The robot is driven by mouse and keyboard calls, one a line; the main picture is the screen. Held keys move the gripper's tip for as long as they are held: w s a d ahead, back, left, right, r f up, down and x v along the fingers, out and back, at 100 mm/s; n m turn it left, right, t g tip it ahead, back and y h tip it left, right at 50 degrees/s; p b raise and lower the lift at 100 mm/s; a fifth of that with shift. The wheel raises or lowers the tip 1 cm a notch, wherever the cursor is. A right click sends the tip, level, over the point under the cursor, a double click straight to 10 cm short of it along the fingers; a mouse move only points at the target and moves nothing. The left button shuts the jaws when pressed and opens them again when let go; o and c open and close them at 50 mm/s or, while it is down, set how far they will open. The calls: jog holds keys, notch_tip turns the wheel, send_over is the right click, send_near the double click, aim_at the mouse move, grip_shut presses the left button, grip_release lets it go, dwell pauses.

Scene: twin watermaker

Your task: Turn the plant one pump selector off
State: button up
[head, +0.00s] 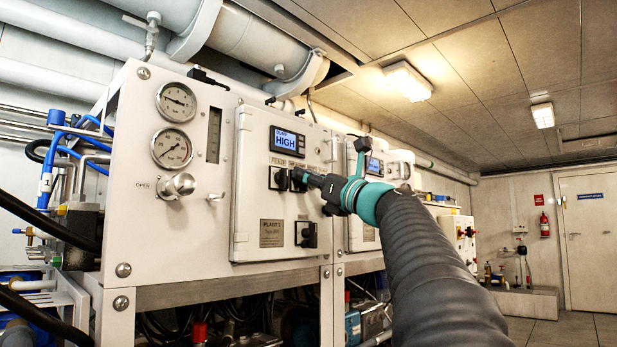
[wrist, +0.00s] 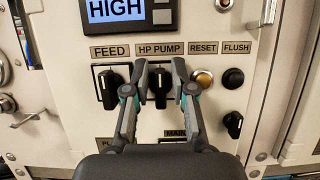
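The black HP PUMP selector (wrist: 160,86) is under its label on the white plant one panel (head: 262,212). Its handle looks upright in the wrist view. My gripper (wrist: 160,70) is in front of the panel with one finger on each side of this selector. The fingers look apart from the handle, with a narrow gap on each side; I cannot tell if either touches it. In the head view my gripper (head: 300,180) reaches the panel and mostly hides the selector. The display (head: 287,141) above reads HIGH.
The FEED selector (wrist: 108,88) is close left of my left finger. A further black selector (head: 306,235) is lower on the panel. A door handle (wrist: 262,15) sticks out at upper right.

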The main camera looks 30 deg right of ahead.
grip_shut()
jog(key=shift+n, duration=0.3)
jog(key=shift+s+a+f+n+g+y+p, duration=0.1)
jog(key=shift+n+g+y+p, duration=0.75)
jog(key=shift+n, duration=1.75)
jog(key=shift+w+a+f+n+g+y+p, duration=0.1)
jog(key=shift+n+g+y+p, duration=0.65)
jog(key=shift+n, duration=1.85)
jog(key=shift+s+a+n+g+y+p, duration=0.1)
jog(key=shift+n+g+y+p, duration=0.35)
jog(key=shift+n+g+y, duration=1.45)
jog(key=shift+n+t+h, duration=0.7)
jog(key=shift+n+h, duration=0.1)
jog(key=shift+n, duration=0.1)
